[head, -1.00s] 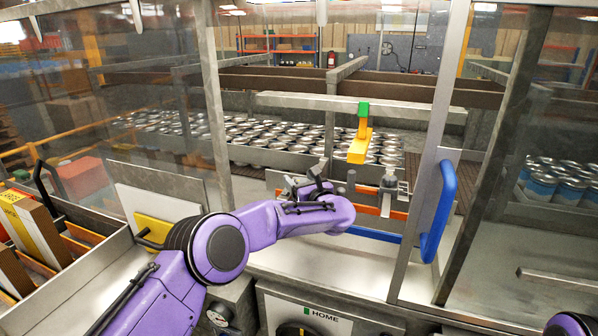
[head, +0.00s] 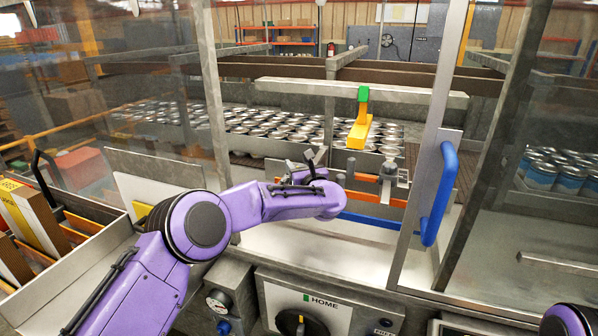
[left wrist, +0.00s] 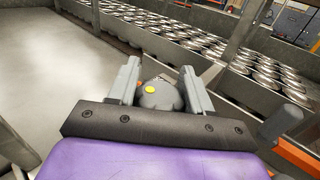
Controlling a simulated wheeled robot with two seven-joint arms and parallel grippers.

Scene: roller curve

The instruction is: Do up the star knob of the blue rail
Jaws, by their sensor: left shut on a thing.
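My left gripper (head: 306,172) is at the left end of the rails, inside the glazed machine. In the left wrist view its two fingers (left wrist: 160,88) are closed on the sides of a grey rounded knob (left wrist: 162,97) with a yellow dot and an orange dot. The blue rail (head: 370,221) runs to the right below my wrist; its left part is hidden by my arm. An orange rail (head: 376,196) lies behind it. I cannot see how the held knob joins the blue rail. My right gripper is out of view.
A grey post with a knob (head: 388,172) stands at the right of the orange rail. A yellow block (head: 359,133) hangs from the crossbar above. A blue door handle (head: 438,195) is on the right. Several cans (head: 270,125) fill the back. A HOME dial panel (head: 303,312) is below.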

